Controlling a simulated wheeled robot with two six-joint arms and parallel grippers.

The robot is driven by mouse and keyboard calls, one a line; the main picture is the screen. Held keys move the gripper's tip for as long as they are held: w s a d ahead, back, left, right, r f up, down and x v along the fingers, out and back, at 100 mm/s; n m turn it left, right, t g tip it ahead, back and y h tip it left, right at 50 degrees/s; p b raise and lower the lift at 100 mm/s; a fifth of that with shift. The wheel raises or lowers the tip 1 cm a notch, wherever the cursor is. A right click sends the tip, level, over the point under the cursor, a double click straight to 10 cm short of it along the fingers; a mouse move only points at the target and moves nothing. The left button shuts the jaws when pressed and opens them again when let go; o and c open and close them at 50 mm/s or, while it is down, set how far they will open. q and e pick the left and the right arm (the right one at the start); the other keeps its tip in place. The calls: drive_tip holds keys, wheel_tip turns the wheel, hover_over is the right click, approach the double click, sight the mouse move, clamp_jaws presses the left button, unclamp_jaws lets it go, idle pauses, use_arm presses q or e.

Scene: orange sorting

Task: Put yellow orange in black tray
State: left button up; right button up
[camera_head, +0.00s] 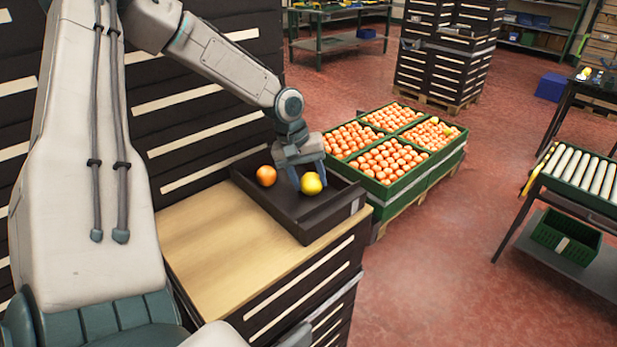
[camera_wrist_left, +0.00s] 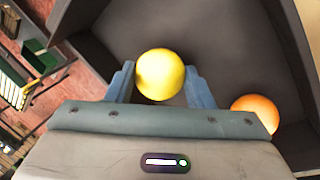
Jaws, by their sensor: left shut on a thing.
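The yellow orange (camera_head: 311,184) is at my left gripper (camera_head: 303,179), inside the outline of the black tray (camera_head: 325,222). In the left wrist view, the yellow orange (camera_wrist_left: 160,74) sits between the two blue fingers of my left gripper (camera_wrist_left: 160,85), which is shut on it. The tray's dark floor (camera_wrist_left: 220,35) lies behind it; I cannot tell whether the fruit touches the floor. An orange-coloured orange (camera_head: 266,175) lies in the same tray, left of the gripper, and shows in the wrist view (camera_wrist_left: 256,111). My right gripper is not in view.
The tray stands on a wooden board (camera_head: 222,248) atop stacked dark crates (camera_head: 305,290). Green crates full of oranges (camera_head: 388,165) stand just beyond. A roller conveyor (camera_head: 585,172) is at the right. Red floor between is free.

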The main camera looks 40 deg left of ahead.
use_arm(q)
drive_tip(key=o, duration=1)
drive_tip(key=shift+f, duration=0.1)
drive_tip(key=shift+r, duration=0.25)
drive_tip(key=shift+v, duration=1.25)
drive_tip(key=v, duration=0.9)
drive_tip(key=shift+r, duration=0.15)
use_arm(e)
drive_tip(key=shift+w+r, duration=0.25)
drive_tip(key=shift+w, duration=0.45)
use_arm(q)
drive_tip(key=shift+a, duration=0.1)
